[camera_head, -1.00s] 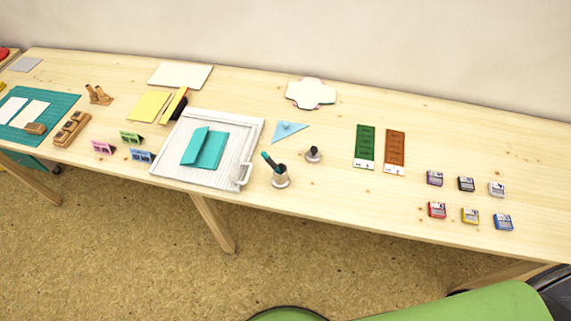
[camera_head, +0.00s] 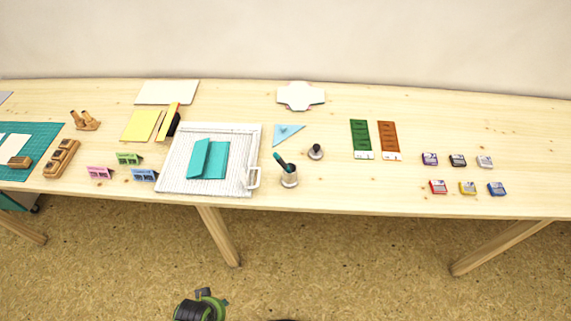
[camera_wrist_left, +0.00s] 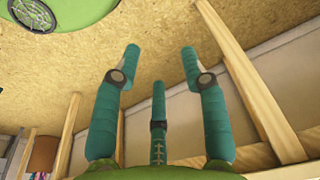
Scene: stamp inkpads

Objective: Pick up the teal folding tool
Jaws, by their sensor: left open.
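The teal folding tool (camera_head: 279,162) stands tilted in a small metal cup (camera_head: 289,180) near the table's front edge in the head view; its lower part is hidden in the cup, beside a dark tool. My left gripper (camera_wrist_left: 160,50) shows in the left wrist view with its teal fingers spread and nothing between them, facing the cork floor and the table's underside. It is away from the tool. My right gripper is in neither current view.
A white scoring board (camera_head: 246,140) with a teal folded piece (camera_head: 209,159) lies left of the cup. A dark-knobbed stamp (camera_head: 316,151) stands to its right, and a blue triangle (camera_head: 288,133) behind. Wooden table legs (camera_head: 219,236) stand below the front edge.

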